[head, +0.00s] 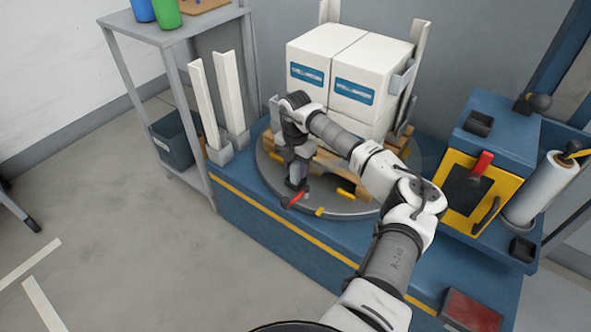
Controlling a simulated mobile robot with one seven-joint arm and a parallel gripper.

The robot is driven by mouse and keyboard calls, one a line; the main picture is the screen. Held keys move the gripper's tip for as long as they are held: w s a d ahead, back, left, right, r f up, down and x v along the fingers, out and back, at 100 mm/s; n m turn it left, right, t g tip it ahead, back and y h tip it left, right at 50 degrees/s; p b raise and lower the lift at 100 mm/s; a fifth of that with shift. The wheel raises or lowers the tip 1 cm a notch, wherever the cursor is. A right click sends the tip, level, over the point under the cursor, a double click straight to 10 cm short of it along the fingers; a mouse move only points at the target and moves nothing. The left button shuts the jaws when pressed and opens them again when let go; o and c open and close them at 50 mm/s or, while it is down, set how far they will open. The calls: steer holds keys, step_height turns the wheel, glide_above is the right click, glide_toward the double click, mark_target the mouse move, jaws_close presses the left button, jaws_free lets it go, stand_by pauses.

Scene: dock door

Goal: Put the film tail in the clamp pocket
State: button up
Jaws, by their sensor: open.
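My gripper (297,182) points down at the front left edge of the round turntable (350,212). It is open, and nothing shows between its fingers. A red lever-like part (292,201) lies just below the fingertips; I cannot tell if they touch. It may belong to the clamp, but no pocket can be made out. A white film roll (545,187) stands upright at the right. I cannot make out a loose film tail; part of the turntable and load is hidden behind my arm.
White boxes (322,50) sit on a wooden pallet (333,168) on the turntable. White corner posts (228,90) stand at the left, by a grey shelf (175,38). A blue cabinet with a yellow-framed panel (452,205) is at the right.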

step_height(320, 180, up, 10)
steer(key=shift+r+p, duration=0.1)
steer(key=shift+p, duration=0.5)
